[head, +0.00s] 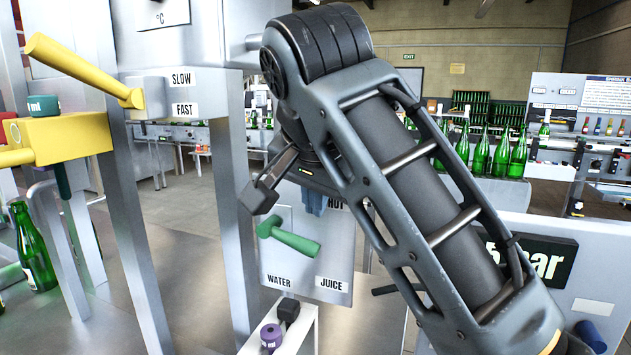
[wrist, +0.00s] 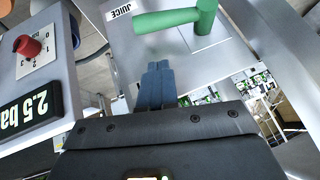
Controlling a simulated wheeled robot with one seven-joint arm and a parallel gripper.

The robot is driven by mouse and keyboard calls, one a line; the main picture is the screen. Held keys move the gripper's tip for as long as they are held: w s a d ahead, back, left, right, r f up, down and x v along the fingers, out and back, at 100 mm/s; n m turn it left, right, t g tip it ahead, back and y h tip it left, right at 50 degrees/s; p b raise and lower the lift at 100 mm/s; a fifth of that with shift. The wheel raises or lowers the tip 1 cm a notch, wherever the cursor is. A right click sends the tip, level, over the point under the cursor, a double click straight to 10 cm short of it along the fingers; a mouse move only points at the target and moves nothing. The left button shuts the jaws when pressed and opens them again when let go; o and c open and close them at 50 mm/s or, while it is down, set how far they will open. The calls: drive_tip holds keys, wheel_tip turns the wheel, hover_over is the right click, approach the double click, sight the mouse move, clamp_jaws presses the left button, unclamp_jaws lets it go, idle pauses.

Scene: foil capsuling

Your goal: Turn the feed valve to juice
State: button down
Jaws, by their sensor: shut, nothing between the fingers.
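The feed valve's green lever (head: 290,238) is on a pale metal panel (head: 300,262) with WATER and JUICE labels at its lower edge. In the head view it points right and slightly down from its pivot, its free end above the JUICE label (head: 331,284). The green lever (wrist: 165,20) also shows at the top of the wrist view, its free end beside the JUICE label (wrist: 118,12). My gripper (head: 314,208) is above the lever in the head view, with blue fingers shut and empty. In the wrist view the fingers (wrist: 156,72) look apart from the lever.
A yellow lever (head: 80,70) with SLOW and FAST labels is at upper left. A yellow block (head: 62,138) and a green bottle (head: 33,250) are at far left. A pressure display (wrist: 30,118) and red knob (wrist: 27,46) are left in the wrist view. Metal posts stand left of the panel.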

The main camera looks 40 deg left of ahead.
sight(308, 249)
drive_tip(key=shift+s+a+f+p, duration=0.1)
drive_tip(key=shift+s+a+f, duration=0.1)
drive_tip(key=shift+f, duration=0.4)
drive_tip(key=shift+s+a+f+p, duration=0.1)
drive_tip(key=shift+s+f, duration=0.1)
drive_tip(key=shift+f, duration=0.35)
drive_tip(key=shift+s+a+f+p, duration=0.1)
drive_tip(key=shift+s+f, duration=0.1)
drive_tip(key=shift+f, duration=0.4)
drive_tip(key=f+y+b, duration=0.1)
drive_tip(key=m+y+b, duration=0.1)
drive_tip(key=shift+d+f+y, duration=0.2)
drive_tip(key=shift+f+y, duration=0.2)
drive_tip(key=y, duration=0.1)
drive_tip(key=f+m+y, duration=0.1)
drive_tip(key=shift+g+y+b, duration=0.4)
drive_tip(key=shift+f+m+y, duration=0.1)
drive_tip(key=shift+m+y, duration=0.2)
drive_tip(key=shift+y, duration=0.2)
drive_tip(key=shift+f+p, duration=0.3)
drive_tip(key=shift+p, duration=0.15)
drive_tip(key=shift+f, duration=0.15)
